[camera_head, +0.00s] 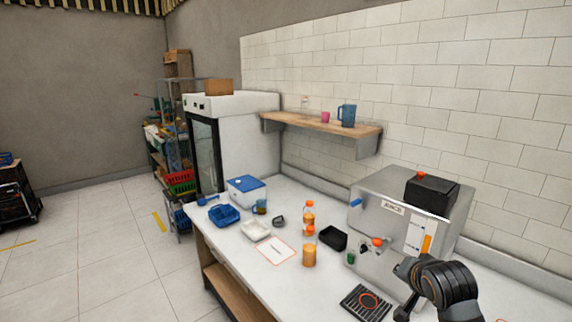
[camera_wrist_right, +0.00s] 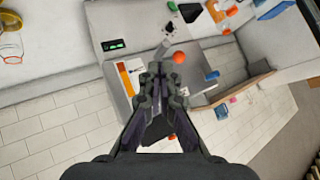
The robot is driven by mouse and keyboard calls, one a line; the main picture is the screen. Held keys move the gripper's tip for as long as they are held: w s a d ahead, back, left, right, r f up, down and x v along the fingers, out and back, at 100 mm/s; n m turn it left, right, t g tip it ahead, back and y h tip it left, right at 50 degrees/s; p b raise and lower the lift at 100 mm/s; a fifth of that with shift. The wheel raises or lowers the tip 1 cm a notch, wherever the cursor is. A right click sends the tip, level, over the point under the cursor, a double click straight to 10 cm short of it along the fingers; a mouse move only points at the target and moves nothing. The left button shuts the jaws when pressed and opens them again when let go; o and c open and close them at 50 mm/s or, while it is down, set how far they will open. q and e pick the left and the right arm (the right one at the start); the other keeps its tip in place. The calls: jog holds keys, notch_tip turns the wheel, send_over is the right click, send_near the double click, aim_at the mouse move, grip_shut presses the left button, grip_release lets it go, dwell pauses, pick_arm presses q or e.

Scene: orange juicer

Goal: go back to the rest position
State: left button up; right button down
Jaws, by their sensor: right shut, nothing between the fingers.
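My right arm comes in at the lower right of the head view, in front of the steel juicer (camera_head: 385,220). In the right wrist view my right gripper (camera_wrist_right: 157,74) has its fingers together with nothing held between them. The juicer also shows there (camera_wrist_right: 112,62), beyond the fingertips, with a green display and an orange knob. I cannot tell from these views how near the fingers are to its front. My left gripper is not in view.
The white counter (camera_head: 240,246) holds orange bottles (camera_head: 309,257), a black tray (camera_head: 333,238), a white tray (camera_head: 256,230), a blue tray (camera_head: 223,215), a cool box (camera_head: 246,188) and a black drip grate (camera_head: 366,302). A wall shelf (camera_head: 322,123) carries cups. Open floor lies left.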

jog(key=s+a+f+n+g, duration=0.25)
jog(key=s+f+n, duration=0.25)
jog(key=s+f, duration=0.7)
jog(key=s+a+f+n+g, duration=0.2)
jog(key=s+f+n+g, duration=0.2)
jog(key=s+f, duration=0.75)
jog(key=s+d+f+g+b, duration=0.1)
jog(key=s+f, duration=0.2)
jog(key=f, duration=1.1)
jog(key=s+d+f+b, duration=0.2)
jog(key=f, duration=1.2)
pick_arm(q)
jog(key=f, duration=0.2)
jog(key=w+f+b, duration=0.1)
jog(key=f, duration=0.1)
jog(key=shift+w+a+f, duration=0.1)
pick_arm(e)
jog(key=s+f+g, duration=0.1)
jog(key=s+f, duration=1.4)
jog(key=s, duration=0.3)
jog(key=shift+d+f+m+y, duration=0.3)
jog(key=shift+d+f, duration=0.05)
jog(key=shift+d, duration=0.05)
jog(key=shift+d, duration=0.1)
